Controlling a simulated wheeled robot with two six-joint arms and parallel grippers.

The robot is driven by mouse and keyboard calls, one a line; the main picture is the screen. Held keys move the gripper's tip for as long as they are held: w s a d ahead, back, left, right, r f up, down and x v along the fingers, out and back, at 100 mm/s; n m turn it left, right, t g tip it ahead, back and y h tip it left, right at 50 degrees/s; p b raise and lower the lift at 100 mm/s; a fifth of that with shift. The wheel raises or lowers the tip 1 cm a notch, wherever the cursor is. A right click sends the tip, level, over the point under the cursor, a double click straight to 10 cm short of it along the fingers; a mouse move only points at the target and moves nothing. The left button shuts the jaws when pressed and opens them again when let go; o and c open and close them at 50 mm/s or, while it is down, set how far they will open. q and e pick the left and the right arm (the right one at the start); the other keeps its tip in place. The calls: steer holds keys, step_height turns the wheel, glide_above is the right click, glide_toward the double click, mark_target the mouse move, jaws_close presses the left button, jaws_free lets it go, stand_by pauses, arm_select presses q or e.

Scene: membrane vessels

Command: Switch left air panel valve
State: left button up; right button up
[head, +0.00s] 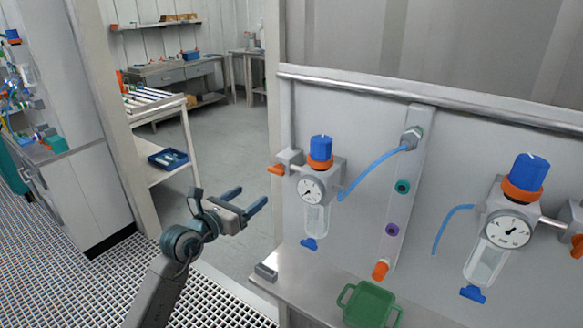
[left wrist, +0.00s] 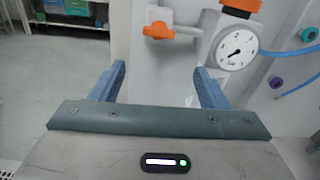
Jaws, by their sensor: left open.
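The left air panel valve has an orange handle (head: 276,170) on a grey block, left of the left regulator. The regulator has a blue knob (head: 321,146), an orange collar and a round gauge (head: 311,189). In the left wrist view the orange handle (left wrist: 159,31) is ahead, above and between my fingers, with the gauge (left wrist: 237,50) to its right. My left gripper (head: 262,198) is open and empty, to the left of and below the handle, apart from it. It also shows in the left wrist view (left wrist: 160,80). My right gripper is not in view.
A second regulator (head: 508,228) with another orange handle is at the right. A blue hose (head: 375,170) runs to a fitting on a vertical plate. A green tray (head: 368,306) lies on the steel ledge below. The open doorway and floor are left of the panel.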

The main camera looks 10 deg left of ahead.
mark_target(274, 172)
arm_select(q)
steer(key=shift+m, duration=0.3)
steer(key=x, duration=0.3)
steer(key=r+p+x, duration=0.1)
steer(key=x, duration=0.2)
steer(key=r+p+x, duration=0.1)
steer(key=x, duration=0.2)
steer(key=shift+w, duration=0.4)
steer(key=shift+w+d+p, duration=0.1)
steer(key=shift+w+p, duration=0.2)
steer(key=shift+w, duration=0.1)
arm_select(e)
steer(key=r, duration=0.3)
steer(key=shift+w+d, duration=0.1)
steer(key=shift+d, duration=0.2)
arm_select(q)
steer(key=c, duration=1)
